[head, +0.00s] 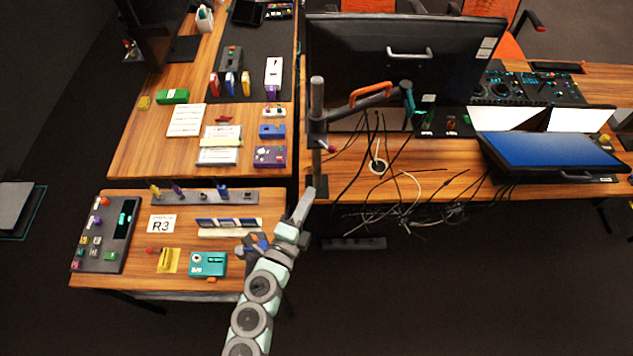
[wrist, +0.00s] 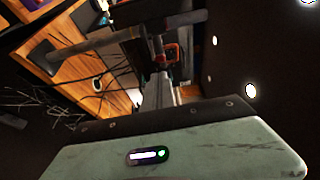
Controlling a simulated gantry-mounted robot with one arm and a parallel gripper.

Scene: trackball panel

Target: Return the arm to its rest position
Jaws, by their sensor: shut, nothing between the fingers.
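My arm reaches up from the bottom of the head view, and my gripper (head: 304,204) is at its end, over the right edge of the small front table (head: 190,285). The fingers are together with nothing between them, pointing up and away in the picture. In the wrist view my gripper (wrist: 158,88) shows beyond the pale wrist housing, pointing toward the monitor stand and desk. I cannot tell its exact height above the table edge. No held object shows.
A monitor arm post (head: 317,125) stands just beyond my gripper, with hanging cables (head: 400,190) to the right. A dark panel (head: 108,235), an R3 card (head: 161,223) and a teal box (head: 208,264) lie on the small table. Dark floor (head: 450,300) lies open at lower right.

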